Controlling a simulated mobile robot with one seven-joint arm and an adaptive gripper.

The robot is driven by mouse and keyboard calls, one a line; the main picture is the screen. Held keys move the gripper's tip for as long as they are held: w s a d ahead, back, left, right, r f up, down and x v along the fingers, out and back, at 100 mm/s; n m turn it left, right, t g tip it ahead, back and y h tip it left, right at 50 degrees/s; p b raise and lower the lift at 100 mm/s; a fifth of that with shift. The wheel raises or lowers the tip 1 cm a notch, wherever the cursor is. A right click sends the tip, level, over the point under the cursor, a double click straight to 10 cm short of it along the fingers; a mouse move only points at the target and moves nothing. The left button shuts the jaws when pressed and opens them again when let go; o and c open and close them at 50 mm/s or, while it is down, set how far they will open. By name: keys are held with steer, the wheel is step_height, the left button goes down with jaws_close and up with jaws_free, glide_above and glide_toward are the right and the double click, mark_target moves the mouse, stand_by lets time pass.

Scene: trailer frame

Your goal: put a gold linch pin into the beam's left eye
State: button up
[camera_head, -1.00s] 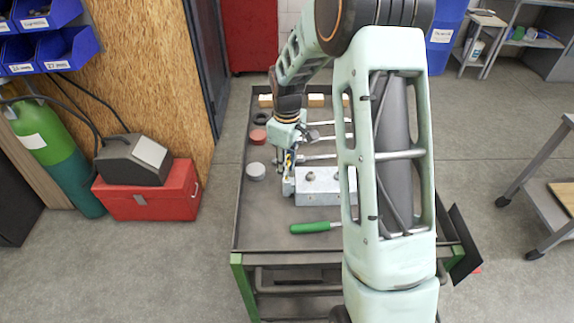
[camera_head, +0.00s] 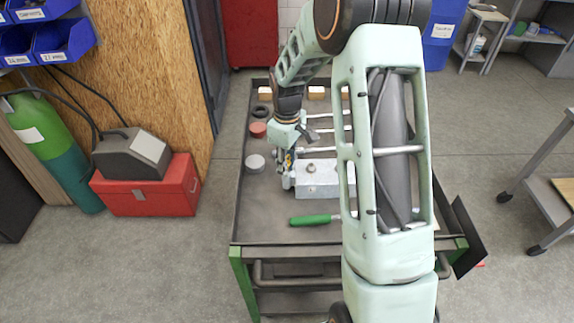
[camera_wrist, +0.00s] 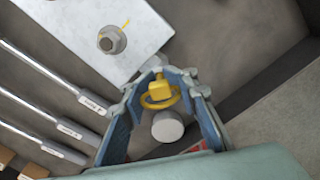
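A gold linch pin (camera_wrist: 160,91) with a ring shows between my fingertips in the wrist view. My gripper (camera_wrist: 164,84) appears shut on it, though the contact is partly hidden. In the head view my gripper (camera_head: 287,184) points down at the left end of the grey beam (camera_head: 318,180). The beam (camera_wrist: 85,28) also shows in the wrist view, with a bolt and nut on top. A small lug at its near end lies by the fingertips. The left eye is hidden by the gripper and pin, so I cannot tell whether the pin's shank is in it.
A grey round tin (camera_head: 255,163), a red tin (camera_head: 258,130) and a black ring (camera_head: 261,111) stand left of my gripper. A green-handled tool (camera_head: 313,220) lies in front of the beam. Labelled rods (camera_wrist: 50,83) lie behind it. The tray's front left (camera_head: 265,220) is clear.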

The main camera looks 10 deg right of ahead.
steer(key=o, duration=0.6)
steer(key=shift+c, duration=0.2)
steer(key=shift+r, duration=0.1)
step_height(320, 180, up, 12)
steer(key=shift+f, duration=0.1)
stand_by(0.3)
